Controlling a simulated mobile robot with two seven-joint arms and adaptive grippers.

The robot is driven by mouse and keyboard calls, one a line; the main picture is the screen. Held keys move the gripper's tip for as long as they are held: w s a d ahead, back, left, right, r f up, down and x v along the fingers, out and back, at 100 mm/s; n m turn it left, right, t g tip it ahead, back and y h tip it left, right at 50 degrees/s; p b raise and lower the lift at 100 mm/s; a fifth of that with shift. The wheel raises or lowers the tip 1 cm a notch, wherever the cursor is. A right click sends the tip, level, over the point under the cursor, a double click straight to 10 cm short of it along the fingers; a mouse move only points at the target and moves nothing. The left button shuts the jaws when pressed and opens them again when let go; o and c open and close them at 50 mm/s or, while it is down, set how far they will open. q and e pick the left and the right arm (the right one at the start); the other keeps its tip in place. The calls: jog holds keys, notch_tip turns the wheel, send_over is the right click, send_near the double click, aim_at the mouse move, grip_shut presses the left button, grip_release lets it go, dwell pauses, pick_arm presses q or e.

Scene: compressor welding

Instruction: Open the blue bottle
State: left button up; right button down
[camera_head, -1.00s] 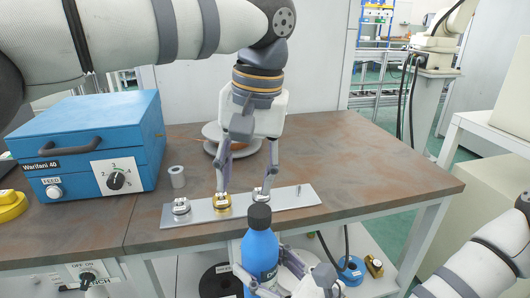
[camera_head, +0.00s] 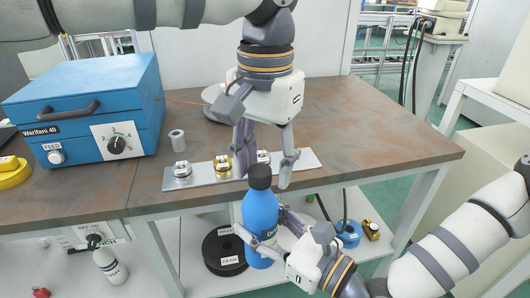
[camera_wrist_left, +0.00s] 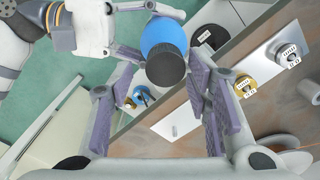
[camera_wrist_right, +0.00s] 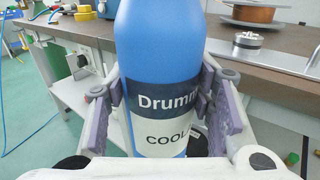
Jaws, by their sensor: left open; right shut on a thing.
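The blue bottle (camera_head: 261,222) with its black cap (camera_head: 259,177) stands upright in front of the table's front edge, the cap on top. My right gripper (camera_head: 278,228) is shut on the bottle's body; the right wrist view shows its fingers on both sides of the bottle (camera_wrist_right: 160,50) and its label. My left gripper (camera_head: 263,172) is open, pointing down, with its fingers on either side of the cap in the head view. In the left wrist view the black cap (camera_wrist_left: 165,66) lies between the open fingers, toward their tips. I cannot tell whether they touch it.
A metal plate (camera_head: 205,178) with several metal fittings lies on the brown table (camera_head: 370,120) behind the bottle. A blue welding box (camera_head: 85,95) stands at the left. Black and blue spools (camera_head: 350,236) sit on the lower shelf. The table's right side is clear.

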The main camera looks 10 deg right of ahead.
pick_arm(q)
grip_shut()
jog(key=n, duration=0.7)
jog(key=shift+w+n, duration=0.1)
jog(key=shift+n, duration=0.2)
jog(key=n, duration=0.4)
jog(key=shift+a, duration=0.1)
jog(key=n, duration=0.3)
jog(key=shift+a+r, duration=0.1)
jog(key=n, duration=0.4)
jog(key=shift+a, duration=0.1)
jog(key=n, duration=0.3)
jog(key=shift+a+n, duration=0.1)
jog(key=shift+n, duration=0.3)
jog(key=n, duration=0.7)
jog(key=shift+a, duration=0.15)
jog(key=n, duration=0.4)
jog(key=shift+s, duration=0.25)
jog(key=n, duration=0.7)
jog(key=shift+s+r, duration=0.1)
jog(key=n, duration=0.7)
jog(key=shift+s+n, duration=0.1)
jog(key=shift+n, duration=0.2)
jog(key=n, duration=0.6)
jog(key=shift+d, duration=0.3)
